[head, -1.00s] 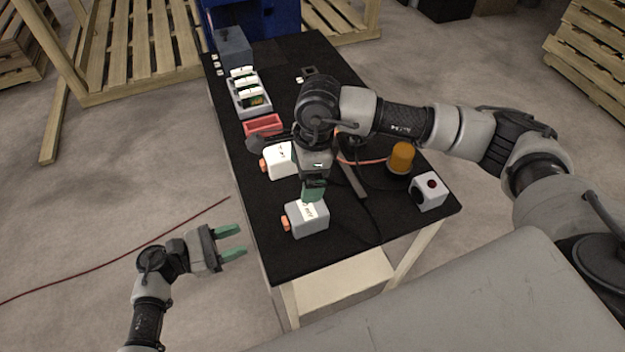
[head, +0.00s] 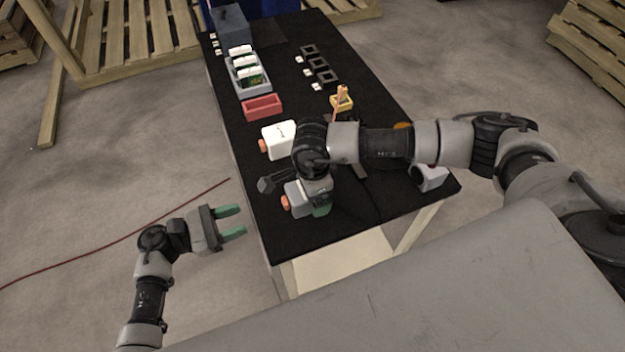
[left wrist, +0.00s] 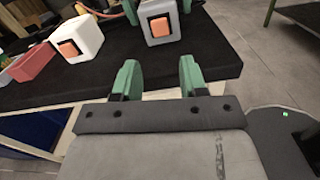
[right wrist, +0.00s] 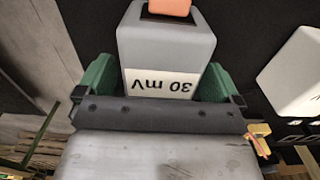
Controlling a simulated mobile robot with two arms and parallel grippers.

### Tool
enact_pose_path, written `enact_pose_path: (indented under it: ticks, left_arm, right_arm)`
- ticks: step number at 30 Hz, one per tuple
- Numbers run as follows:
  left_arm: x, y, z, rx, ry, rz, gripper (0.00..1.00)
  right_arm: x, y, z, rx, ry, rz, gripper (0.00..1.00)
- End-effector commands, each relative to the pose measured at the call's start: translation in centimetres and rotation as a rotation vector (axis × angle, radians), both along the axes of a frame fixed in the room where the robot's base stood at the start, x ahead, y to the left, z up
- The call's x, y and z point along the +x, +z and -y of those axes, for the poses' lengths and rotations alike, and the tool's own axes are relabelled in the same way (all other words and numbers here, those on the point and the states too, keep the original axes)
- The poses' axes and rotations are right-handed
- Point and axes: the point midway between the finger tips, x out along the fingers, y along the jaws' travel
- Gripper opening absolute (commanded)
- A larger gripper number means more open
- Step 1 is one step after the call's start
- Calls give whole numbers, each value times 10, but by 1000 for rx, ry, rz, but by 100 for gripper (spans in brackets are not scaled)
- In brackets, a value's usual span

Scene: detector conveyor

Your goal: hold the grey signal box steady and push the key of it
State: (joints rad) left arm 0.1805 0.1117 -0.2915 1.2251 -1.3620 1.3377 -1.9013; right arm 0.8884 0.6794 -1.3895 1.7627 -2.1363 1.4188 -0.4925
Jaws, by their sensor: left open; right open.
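The grey signal box (head: 294,199) stands near the table's front left edge, its orange key (head: 286,202) facing left. My right arm hides much of it in the head view. In the right wrist view the grey box (right wrist: 165,50) shows its "30 mV" label between the green fingers of my open right gripper (right wrist: 158,78). I cannot tell whether they touch it. My left gripper (head: 240,221) is open and empty, beside the table's left edge. In the left wrist view the key (left wrist: 160,25) is ahead of its fingers, apart from them.
A white box (head: 278,141) with an orange key stands behind the grey one. Farther back are a red tray (head: 263,113) and a grey tray with white-topped pieces. A white-and-black box (head: 432,177) stands at the right edge.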

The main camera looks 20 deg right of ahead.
Motion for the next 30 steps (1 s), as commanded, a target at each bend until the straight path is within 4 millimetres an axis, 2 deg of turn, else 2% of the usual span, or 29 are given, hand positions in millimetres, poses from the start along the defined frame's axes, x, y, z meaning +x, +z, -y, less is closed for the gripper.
enact_pose_path:
  ticks: [9, 21, 30]
  left_arm:
    - [0, 0, 0, 0, 0, 0, 43]
    - [0, 0, 0, 0, 0, 0, 43]
    - [0, 0, 0, 0, 0, 0, 0]
  right_arm:
    - [0, -3, 0, 1, 1, 0, 96]
    - [0, -2, 0, 1, 0, 0, 34]
    - [0, -2, 0, 1, 0, 0, 34]
